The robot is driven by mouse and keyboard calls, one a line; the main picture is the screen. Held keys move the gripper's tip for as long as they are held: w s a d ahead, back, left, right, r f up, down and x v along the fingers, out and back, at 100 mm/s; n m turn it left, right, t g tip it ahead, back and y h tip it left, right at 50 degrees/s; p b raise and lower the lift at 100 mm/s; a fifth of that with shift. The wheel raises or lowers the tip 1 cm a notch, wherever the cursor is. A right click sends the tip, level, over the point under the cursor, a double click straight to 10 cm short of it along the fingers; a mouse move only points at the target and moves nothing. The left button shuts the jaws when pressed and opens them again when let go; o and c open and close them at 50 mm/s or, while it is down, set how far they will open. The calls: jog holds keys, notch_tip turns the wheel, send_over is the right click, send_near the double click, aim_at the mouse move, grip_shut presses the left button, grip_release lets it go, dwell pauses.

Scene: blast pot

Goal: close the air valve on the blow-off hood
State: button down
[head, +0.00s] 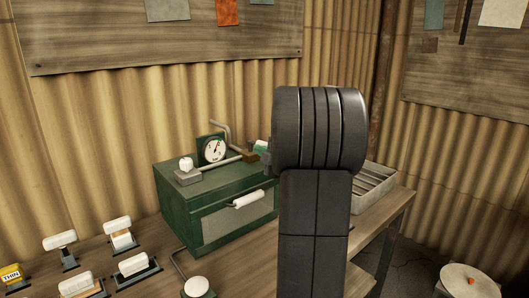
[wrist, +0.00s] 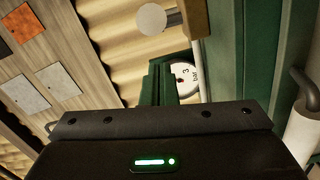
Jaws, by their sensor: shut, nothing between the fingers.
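The blow-off hood (head: 215,207) is a dark green box on the bench, with a pressure gauge (head: 213,149) and a pale pipe along its top. A brass valve body (head: 250,157) sits at the pipe's right end. In the wrist view, the brass body (wrist: 196,18) is at the top, with a grey stem and round white knob (wrist: 151,18) sticking out sideways; the gauge (wrist: 183,76) shows below. In the head view, my arm hides most of the gripper and the area right of the brass body.
A white-topped lever (head: 186,164) on a grey block stands at the hood's left top. The hood's front has a white handle (head: 250,199). Several white-handled stamps (head: 118,233) stand at the left. A grey divided tray (head: 373,187) is behind my arm. A corrugated wall is behind.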

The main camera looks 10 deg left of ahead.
jog(key=shift+w+d+f, duration=0.1)
jog(key=shift+w+d, duration=0.2)
jog(key=shift+w, duration=0.2)
jog(key=shift+w+d+f, duration=0.1)
jog(key=shift+w+d, duration=0.2)
jog(key=shift+w, duration=0.2)
jog(key=shift+d+p, duration=0.1)
jog(key=shift+p, duration=0.25)
